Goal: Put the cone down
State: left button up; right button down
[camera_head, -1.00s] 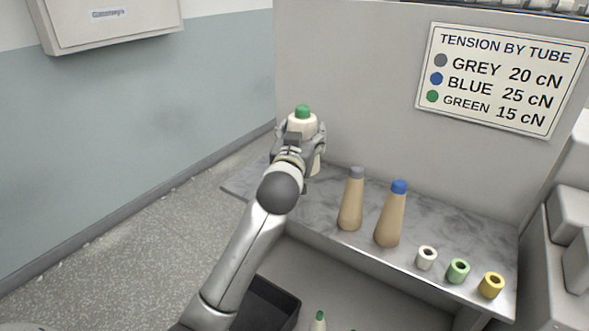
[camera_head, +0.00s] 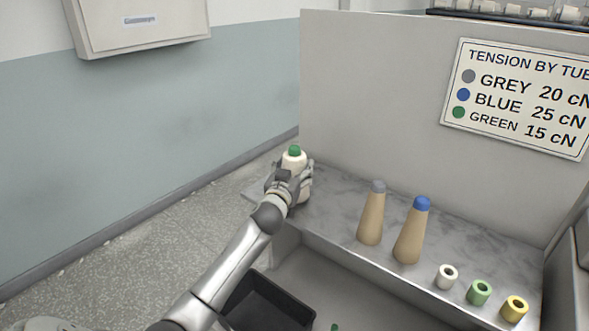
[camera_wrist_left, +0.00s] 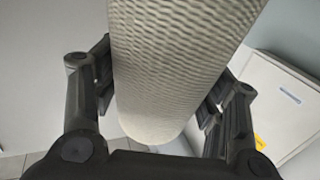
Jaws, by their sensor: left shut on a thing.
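The cone (camera_head: 294,162) is cream-white with a green tip and is upright at the left end of the marble shelf (camera_head: 333,205). My left gripper (camera_head: 290,184) is shut on it, with the fingers around its body. In the left wrist view the cone's textured yarn surface (camera_wrist_left: 178,65) fills the middle between the dark fingers. The cone's base is mostly hidden by the gripper, so I cannot tell whether it touches the shelf. My right gripper is not in view.
A grey-tipped cone (camera_head: 371,215) and a blue-tipped cone (camera_head: 411,233) stand to the right. White (camera_head: 446,277), green (camera_head: 479,292) and yellow (camera_head: 514,308) bobbins line the shelf's front. A panel (camera_head: 390,100) rises behind. A black bin (camera_head: 268,302) is below.

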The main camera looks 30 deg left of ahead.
pick_arm(q)
jog(key=shift+f, duration=0.1)
jog(key=o, duration=1.1)
jog(key=shift+o, duration=0.4)
jog(key=shift+s+d, duration=0.25)
jog(key=shift+s, duration=0.35)
jog(key=v, duration=1)
jog(key=shift+s+b, duration=0.35)
jog(key=shift+s, duration=0.05)
jog(key=shift+d, duration=0.1)
